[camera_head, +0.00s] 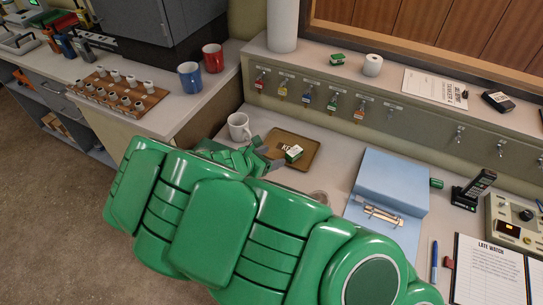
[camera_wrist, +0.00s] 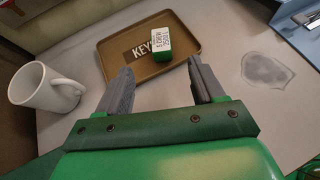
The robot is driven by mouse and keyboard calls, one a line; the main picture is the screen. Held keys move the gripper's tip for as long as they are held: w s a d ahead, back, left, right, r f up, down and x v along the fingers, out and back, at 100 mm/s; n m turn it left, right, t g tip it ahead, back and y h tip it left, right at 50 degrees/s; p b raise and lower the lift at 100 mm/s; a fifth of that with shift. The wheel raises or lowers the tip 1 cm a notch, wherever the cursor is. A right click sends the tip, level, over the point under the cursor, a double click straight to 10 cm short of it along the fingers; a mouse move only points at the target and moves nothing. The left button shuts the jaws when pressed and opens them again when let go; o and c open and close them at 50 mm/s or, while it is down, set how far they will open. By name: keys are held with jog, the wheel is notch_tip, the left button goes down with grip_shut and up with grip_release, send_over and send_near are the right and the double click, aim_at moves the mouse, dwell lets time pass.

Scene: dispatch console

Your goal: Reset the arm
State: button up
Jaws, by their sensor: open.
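My green arm stretches across the lower middle of the head view, reaching over the counter. My gripper (camera_wrist: 160,72) is open in the wrist view, its two grey fingers apart with nothing between them. The fingers point at a brown tray (camera_wrist: 115,57) marked with letters starting "KEY". A small green and white box (camera_wrist: 163,42) sits on the tray, just beyond the fingertips and apart from them. In the head view the tray (camera_head: 312,146) and box (camera_head: 293,154) show beside my gripper, which is partly hidden by my arm.
A white mug (camera_wrist: 42,88) stands left of the gripper. A grey patch (camera_wrist: 268,70) lies on the counter to the right. Keys hang on a hook rail (camera_head: 420,118) behind.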

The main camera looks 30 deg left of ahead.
dwell(0.4)
jog(key=w+d+r+m+g+h, duration=0.1)
jog(key=w+d+r+m, duration=0.2)
jog(key=d+r+m, duration=0.4)
jog(key=w+d+r+m+g+h, duration=0.1)
jog(key=w+d+r+m, duration=0.15)
jog(key=d+r, duration=0.5)
jog(key=s+d+r+m+g, duration=0.3)
jog(key=d+r+m, duration=0.6)
jog(key=d+r, duration=0.4)
jog(key=s+d+f+m+g+y, duration=0.25)
jog(key=s+d+m+g, duration=0.55)
jog(key=s+d, duration=1)
jog(key=s+a+f+m+y, duration=0.1)
jog(key=s+a+m+y, duration=0.2)
jog(key=s, duration=0.8)
jog(key=shift+m, duration=1.15)
jog(key=shift+a+f+y, duration=0.1)
jog(key=shift+y, duration=0.15)
